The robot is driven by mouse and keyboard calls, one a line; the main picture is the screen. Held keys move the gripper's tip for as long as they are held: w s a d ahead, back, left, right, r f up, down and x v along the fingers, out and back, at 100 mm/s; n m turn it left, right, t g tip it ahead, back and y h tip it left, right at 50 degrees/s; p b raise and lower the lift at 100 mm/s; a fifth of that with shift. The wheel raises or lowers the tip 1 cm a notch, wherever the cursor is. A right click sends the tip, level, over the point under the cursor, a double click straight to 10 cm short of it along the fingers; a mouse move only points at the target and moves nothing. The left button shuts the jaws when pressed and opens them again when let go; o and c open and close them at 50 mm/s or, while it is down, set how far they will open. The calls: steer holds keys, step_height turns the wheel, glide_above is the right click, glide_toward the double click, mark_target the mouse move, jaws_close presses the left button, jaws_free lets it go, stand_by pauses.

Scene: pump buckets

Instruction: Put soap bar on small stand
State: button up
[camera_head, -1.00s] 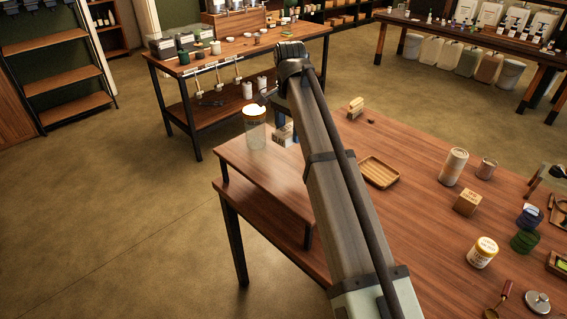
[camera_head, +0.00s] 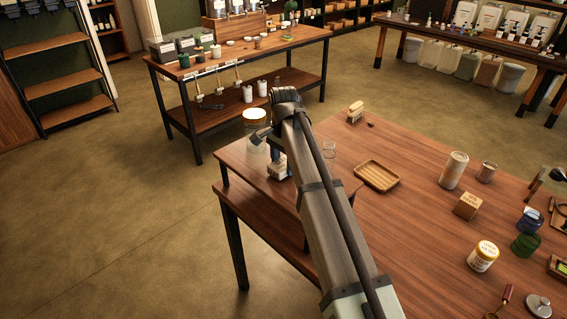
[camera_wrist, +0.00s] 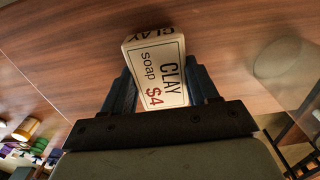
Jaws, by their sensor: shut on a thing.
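The soap bar (camera_head: 277,170) is a pale block printed "CLAY soap $4" in the wrist view (camera_wrist: 155,75). My gripper (camera_head: 276,157) is shut on it, with dark fingers on either side of the bar in the wrist view (camera_wrist: 157,88). The small stand (camera_head: 240,163) is a raised wooden platform at the left end of the table. The bar is over the stand's top, close to its surface; I cannot tell whether it touches. My arm covers the right part of the stand.
A brush (camera_head: 355,112) lies farther back. The stand's front left top is bare.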

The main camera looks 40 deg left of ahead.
mark_target(284, 163)
steer(key=shift+f, duration=0.2)
steer(key=shift+f, duration=0.15)
steer(key=o, duration=1.1)
steer(key=shift+o, duration=0.2)
step_height(284, 163, up, 12)
